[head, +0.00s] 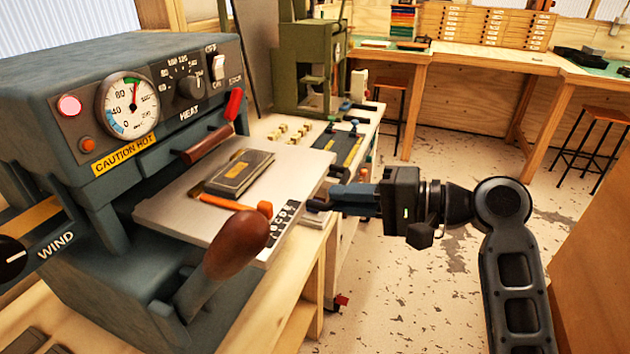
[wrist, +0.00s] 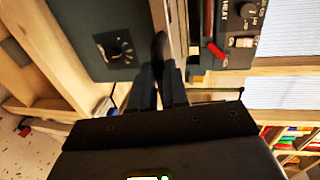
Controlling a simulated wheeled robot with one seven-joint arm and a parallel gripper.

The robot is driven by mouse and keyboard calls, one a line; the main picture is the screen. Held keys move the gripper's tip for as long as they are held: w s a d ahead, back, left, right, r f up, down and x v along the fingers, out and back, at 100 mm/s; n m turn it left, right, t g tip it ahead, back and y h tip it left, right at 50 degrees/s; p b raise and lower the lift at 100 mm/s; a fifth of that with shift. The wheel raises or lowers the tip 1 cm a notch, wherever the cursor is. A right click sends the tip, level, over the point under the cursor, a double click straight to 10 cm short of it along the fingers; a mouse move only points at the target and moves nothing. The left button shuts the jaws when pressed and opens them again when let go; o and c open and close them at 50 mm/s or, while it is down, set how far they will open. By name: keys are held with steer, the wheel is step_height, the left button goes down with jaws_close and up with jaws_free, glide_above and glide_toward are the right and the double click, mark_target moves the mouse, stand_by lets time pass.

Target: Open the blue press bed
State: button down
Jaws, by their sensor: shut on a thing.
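The blue press (head: 140,70) stands on the bench at the left. Its pale flat bed (head: 170,210) sticks out of the front toward the right. A dark book (head: 240,175) and an orange strip (head: 228,203) lie on it. My gripper (head: 330,200) is at the bed's right-hand edge, with its fingers shut on a dark handle there. In the wrist view, the fingers (wrist: 158,88) close around the dark handle (wrist: 159,48); its grip is partly hidden by the fingers. The bed's edge runs up beside it.
A wooden-handled lever (head: 238,245) rises in front of the bed. A red-tipped lever (head: 234,105) is by the press front. A green machine (head: 312,65) stands farther back on the bench. Open floor (head: 440,290) lies to the right, with stools (head: 600,130) beyond.

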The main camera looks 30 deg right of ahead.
steer(key=shift+f+v, duration=0.25)
steer(key=shift+v, duration=1.05)
steer(key=c, duration=1.1)
jaws_free()
steer(key=shift+v, duration=3.95)
steer(key=shift+f, duration=0.2)
